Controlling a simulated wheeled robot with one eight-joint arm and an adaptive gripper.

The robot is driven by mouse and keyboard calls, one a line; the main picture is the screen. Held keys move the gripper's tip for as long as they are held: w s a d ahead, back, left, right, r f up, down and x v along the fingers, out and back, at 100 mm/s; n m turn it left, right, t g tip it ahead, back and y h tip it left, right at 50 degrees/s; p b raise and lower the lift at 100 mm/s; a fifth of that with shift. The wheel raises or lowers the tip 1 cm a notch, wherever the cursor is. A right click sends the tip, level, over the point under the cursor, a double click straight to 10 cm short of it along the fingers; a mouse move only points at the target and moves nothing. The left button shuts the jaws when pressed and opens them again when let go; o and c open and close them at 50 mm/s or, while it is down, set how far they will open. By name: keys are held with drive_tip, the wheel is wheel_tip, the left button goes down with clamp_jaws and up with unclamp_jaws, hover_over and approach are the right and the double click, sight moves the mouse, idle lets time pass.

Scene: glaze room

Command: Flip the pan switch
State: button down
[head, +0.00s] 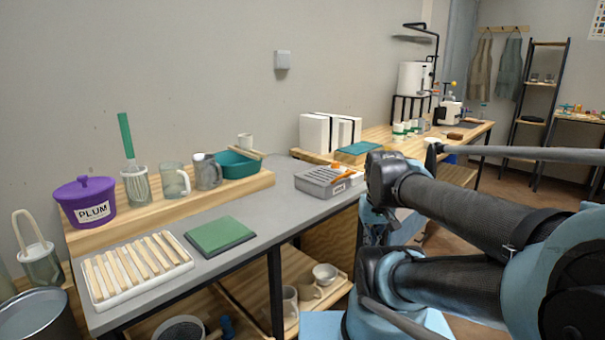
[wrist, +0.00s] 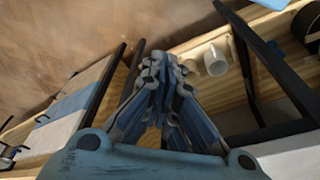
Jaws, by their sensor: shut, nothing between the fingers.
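A small pale box (head: 283,60) with a switch-like look is fixed to the wall above the bench, in the head view. I cannot tell whether it is the pan switch; no label on it can be read. My gripper (wrist: 167,72) shows in the wrist view with its blue-grey fingers drawn together and nothing held between them. It is above the floor area beside wooden shelving and dark table legs, and touches nothing that I can see. In the head view my arm fills the right side and the fingertips cannot be made out.
Cups stand on a lower shelf; a white one (wrist: 215,60) shows in the wrist view. Bare bench lies between the block and box.

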drive_tip(key=shift+s+f, duration=0.5)
drive_tip(key=shift+f, duration=0.25)
wheel_tip(320, 180, up, 26)
drive_tip(key=m+g, duration=0.2)
drive_tip(key=m, duration=0.7)
hover_over(356, 174)
drive_tip(key=w, duration=0.2)
drive_tip(key=shift+s+d, duration=0.1)
drive_tip(key=shift+s, duration=0.15)
drive_tip(key=shift+f, duration=0.15)
wheel_tip(356, 174, down, 14)
drive_tip(key=shift+r, duration=0.1)
